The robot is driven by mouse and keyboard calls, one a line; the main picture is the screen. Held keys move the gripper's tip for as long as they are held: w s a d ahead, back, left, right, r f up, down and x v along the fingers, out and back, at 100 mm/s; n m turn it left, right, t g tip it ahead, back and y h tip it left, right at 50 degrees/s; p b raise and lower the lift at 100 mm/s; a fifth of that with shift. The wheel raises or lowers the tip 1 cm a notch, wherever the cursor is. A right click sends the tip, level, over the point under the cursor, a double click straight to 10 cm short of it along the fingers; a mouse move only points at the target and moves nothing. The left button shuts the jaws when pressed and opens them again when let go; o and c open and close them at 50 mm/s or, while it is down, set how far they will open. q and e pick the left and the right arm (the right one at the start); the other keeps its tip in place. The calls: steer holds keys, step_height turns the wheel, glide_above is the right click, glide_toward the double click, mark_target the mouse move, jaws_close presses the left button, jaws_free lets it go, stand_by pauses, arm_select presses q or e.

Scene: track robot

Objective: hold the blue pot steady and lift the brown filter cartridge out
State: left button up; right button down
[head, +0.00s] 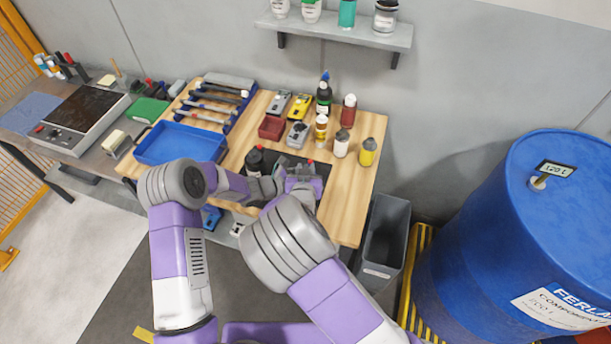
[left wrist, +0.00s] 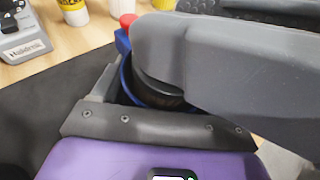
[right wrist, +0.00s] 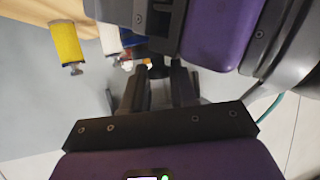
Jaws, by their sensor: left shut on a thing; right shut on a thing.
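The blue pot (left wrist: 125,82) shows in the left wrist view as a curved blue rim with a red part beside it. Inside the rim is a dark brown rounded body, the filter cartridge (left wrist: 155,96), partly covered by a large grey arm part. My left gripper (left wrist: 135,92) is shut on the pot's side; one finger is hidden. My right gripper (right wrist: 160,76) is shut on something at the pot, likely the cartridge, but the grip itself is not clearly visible. In the head view both grippers meet over the black mat (head: 322,186), largely hiding pot and cartridge.
Several bottles, including a yellow one (head: 368,152), stand behind and right of the grippers. A blue tray (head: 180,143) and tool rack are at left. A grey bin (head: 384,240) and large blue drum (head: 500,230) stand right of the wooden bench (head: 352,215).

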step_height(320, 180, up, 10)
stand_by(0.4)
arm_select(q)
steer(key=o, duration=1.2)
steer(key=v, duration=1.1)
steer(key=shift+s+a+r, duration=0.15)
steer(key=shift+a, duration=0.1)
steer(key=shift+s+a+r, duration=0.1)
steer(key=shift+s+a, duration=0.05)
